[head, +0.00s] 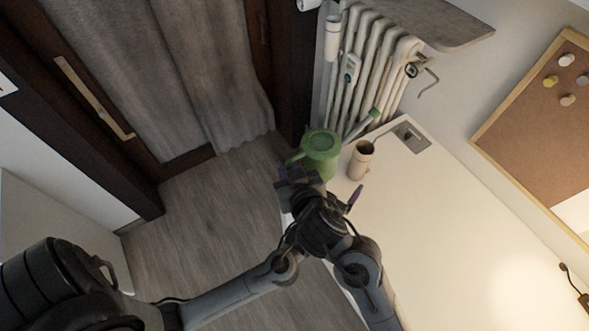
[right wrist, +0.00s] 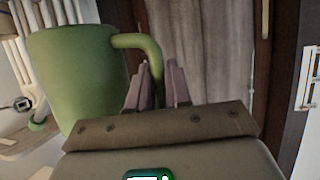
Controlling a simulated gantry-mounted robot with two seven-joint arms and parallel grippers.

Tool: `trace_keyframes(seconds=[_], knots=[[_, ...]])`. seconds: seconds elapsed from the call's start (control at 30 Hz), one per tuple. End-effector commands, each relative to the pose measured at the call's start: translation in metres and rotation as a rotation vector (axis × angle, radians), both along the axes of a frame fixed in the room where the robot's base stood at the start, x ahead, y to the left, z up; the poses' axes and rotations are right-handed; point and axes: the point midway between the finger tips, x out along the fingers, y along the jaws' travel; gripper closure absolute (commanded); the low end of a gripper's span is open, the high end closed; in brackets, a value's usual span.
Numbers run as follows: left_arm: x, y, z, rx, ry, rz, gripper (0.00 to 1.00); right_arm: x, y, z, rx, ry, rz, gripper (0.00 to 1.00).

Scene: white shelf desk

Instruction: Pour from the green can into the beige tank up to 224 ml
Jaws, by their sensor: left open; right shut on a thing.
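The green can (head: 322,146) is at the far left corner of the white desk, its spout (head: 360,126) pointing up and right in the head view. The beige tank (head: 359,168), an open-topped cup shape with a dark inside, stands on the desk just right of the can. My right gripper (head: 296,174) is shut on the can's handle; in the right wrist view the fingers (right wrist: 160,85) close around the handle (right wrist: 150,45), and the can body (right wrist: 75,75) looks roughly upright. My left gripper (head: 354,197) is open and empty in front of the tank. Any liquid level is not visible.
A radiator (head: 375,60) stands behind the desk's far end. A grey rectangular fitting (head: 411,137) is at the desk's far corner. The desk surface (head: 440,215) to the right is largely clear. A curtained door (head: 175,75) is at left.

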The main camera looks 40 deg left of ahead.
Motion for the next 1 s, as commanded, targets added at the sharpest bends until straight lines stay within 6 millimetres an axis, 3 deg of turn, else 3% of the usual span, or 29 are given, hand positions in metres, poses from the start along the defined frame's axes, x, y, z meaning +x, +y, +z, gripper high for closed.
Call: trace_keyframes(seconds=[0.3, 1.0], knots=[[0.0, 0.0, 0.0, 0.0, 0.0, 0.0, 0.13, -0.001, 0.0, 0.001, 0.002, 0.0, -0.001, 1.0], [0.0, 0.0, 0.0, 0.0, 0.0, 0.0, 0.13, -0.006, 0.002, 0.037, 0.078, 0.268, 0.0, 1.0]])
